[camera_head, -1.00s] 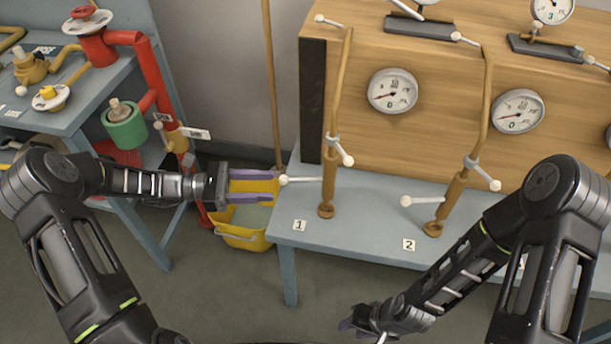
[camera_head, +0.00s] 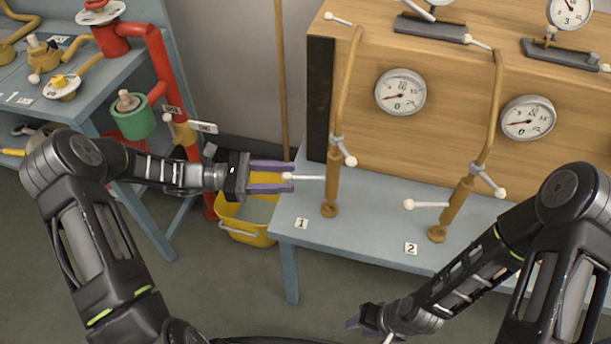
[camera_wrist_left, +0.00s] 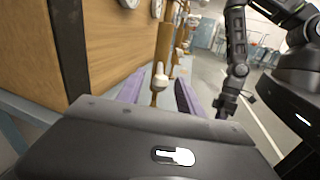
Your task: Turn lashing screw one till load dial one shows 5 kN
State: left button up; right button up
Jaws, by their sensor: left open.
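Lashing screw one (camera_head: 332,180) is a brass-coloured upright rod and sleeve on the bench, behind the label 1. Its white handle (camera_head: 310,178) sticks out left and ends in a ball knob. My left gripper (camera_head: 289,177) is open, its purple fingers on either side of the knob. In the left wrist view the knob (camera_wrist_left: 160,79) shows between the spread fingers, with no clear contact. Load dial one (camera_head: 400,92) is a round white gauge on the wooden panel; its red needle points to the lower left, low on the scale. My right gripper (camera_head: 357,320) hangs low; its opening is unclear.
Screw two (camera_head: 457,200) with its own handle stands right of screw one, below a second dial (camera_head: 528,118). A yellow bucket (camera_head: 245,232) stands under my left gripper. A bench with red pipework (camera_head: 160,65) is at left.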

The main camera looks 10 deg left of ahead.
aim_at(326, 178)
pick_arm(q)
jog(key=d, duration=0.3)
jog(key=w+d, duration=0.1)
jog(key=d, duration=0.1)
jog(key=shift+d, duration=0.2)
grip_shut()
dwell(1.2)
